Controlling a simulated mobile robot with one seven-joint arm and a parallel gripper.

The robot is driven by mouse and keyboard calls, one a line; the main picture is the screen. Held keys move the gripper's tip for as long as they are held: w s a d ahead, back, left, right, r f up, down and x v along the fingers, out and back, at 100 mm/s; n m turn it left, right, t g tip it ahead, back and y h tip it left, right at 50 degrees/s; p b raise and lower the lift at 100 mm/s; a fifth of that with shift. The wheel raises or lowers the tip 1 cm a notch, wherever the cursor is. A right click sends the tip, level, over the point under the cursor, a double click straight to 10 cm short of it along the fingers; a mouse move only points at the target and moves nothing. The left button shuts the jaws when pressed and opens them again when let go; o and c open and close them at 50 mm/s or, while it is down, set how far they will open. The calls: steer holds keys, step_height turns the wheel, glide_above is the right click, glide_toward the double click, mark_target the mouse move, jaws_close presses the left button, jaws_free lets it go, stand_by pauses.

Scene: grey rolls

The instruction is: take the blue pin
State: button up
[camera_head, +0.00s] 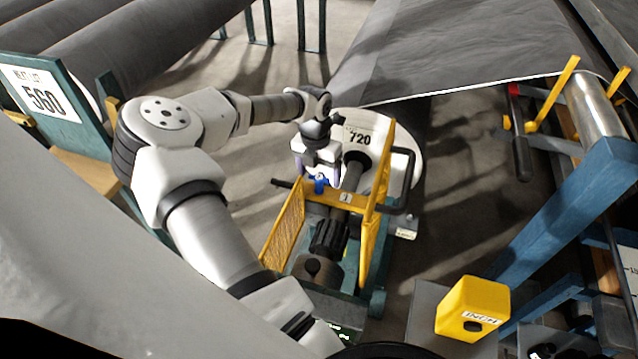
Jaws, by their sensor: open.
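The blue pin (320,184) is small and sits at the yellow bracket with a "1" label, in front of the white roll end marked 720. My gripper (320,178) is directly above and around the pin in the picture, pointing down, with its light fingers on either side of it. The jaws are open. Only the upper part of the pin shows; its lower part is hidden by the bracket. Whether the fingers touch the pin cannot be told.
Yellow guard plates (285,226) stand either side of the dark shaft (330,237). A black bent handle (402,180) is just right of my gripper. A yellow box (473,308) stands at the lower right. Large grey rolls (150,50) lie behind.

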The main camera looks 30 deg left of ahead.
mark_target(319, 192)
step_height(319, 192, down, 4)
steer(key=shift+d+r+p, duration=0.1)
steer(key=shift+p, duration=0.25)
steer(key=c, duration=1.1)
